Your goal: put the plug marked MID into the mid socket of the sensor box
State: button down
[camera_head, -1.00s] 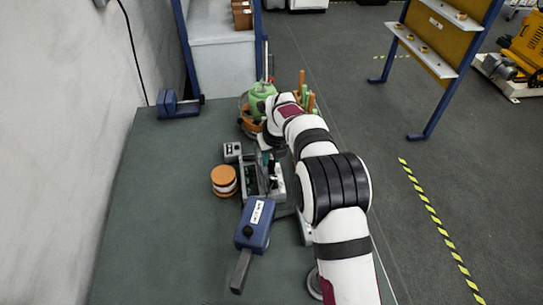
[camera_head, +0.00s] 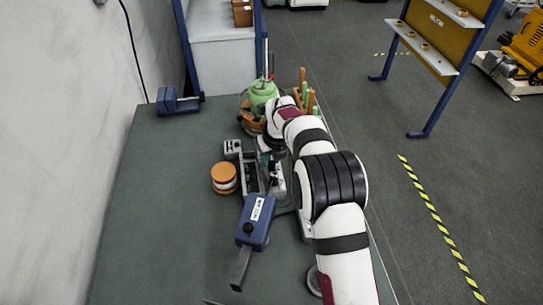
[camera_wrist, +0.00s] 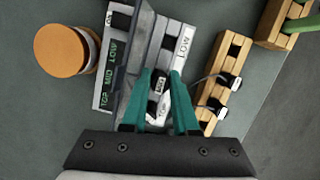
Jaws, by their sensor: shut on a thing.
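The sensor box (camera_wrist: 111,78) is a pale case with green TOP, MID and LOW lettering in the wrist view; in the head view it (camera_head: 249,174) stands mid-table, partly hidden by my arm. A raised grey wall (camera_wrist: 139,45) runs along it, and a white strip reading LOW (camera_wrist: 184,43) lies right of that wall. My gripper (camera_wrist: 162,80) has teal fingers, shut on a small dark plug (camera_wrist: 160,86) with a white label too small to read surely. The plug is over the right part of the box. The fingers hide its lower part, and I cannot tell whether it touches a socket.
A wooden rack (camera_wrist: 228,55) with two white-and-black plugs stands right of the box. An orange-lidded round container (camera_wrist: 61,50) is to the left.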

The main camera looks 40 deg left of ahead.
jog(key=shift+f, duration=0.2)
jog(key=c, duration=0.6)
grip_release()
jog(key=shift+s, duration=0.1)
jog(key=shift+a, duration=0.1)
jog(key=c, duration=0.4)
jog(key=o, duration=0.3)
jog(key=shift+r, duration=0.15)
jog(key=shift+r, duration=0.7)
